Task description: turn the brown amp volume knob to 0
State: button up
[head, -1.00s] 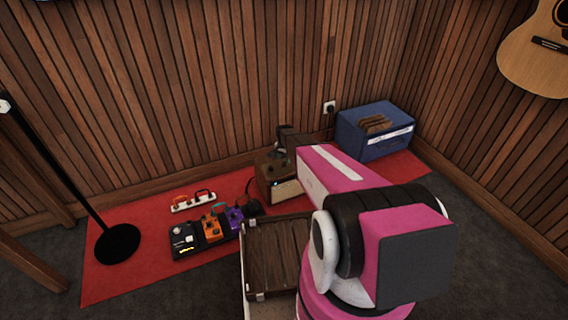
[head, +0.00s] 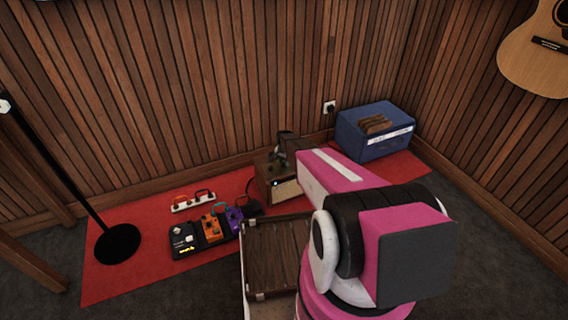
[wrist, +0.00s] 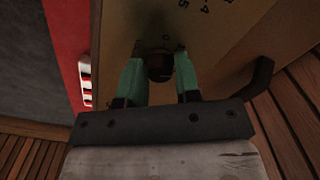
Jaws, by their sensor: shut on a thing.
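The brown amp (head: 264,184) stands on the red mat against the wall, with a lit blue light on its front. In the wrist view its tan panel (wrist: 215,60) fills the upper middle, with printed digits near the top. The dark round volume knob (wrist: 159,66) sits between the two teal fingers of my gripper (wrist: 159,76). My gripper is shut on the knob. In the head view my gripper (head: 281,160) is at the top of the amp, and the knob cannot be made out there. The knob's pointer is not clear.
A blue amp (head: 362,137) stands to the right on the red mat (head: 130,215). Pedals (head: 211,228) and a white power strip (head: 193,201) lie to the left. A brown case (head: 272,262) is in front. A black stand (head: 117,243) is at far left.

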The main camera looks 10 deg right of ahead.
jog(key=n, duration=0.7)
jog(key=shift+n, duration=0.3)
jog(key=n, duration=0.4)
jog(key=shift+n, duration=2.1)
jog(key=o, duration=0.9)
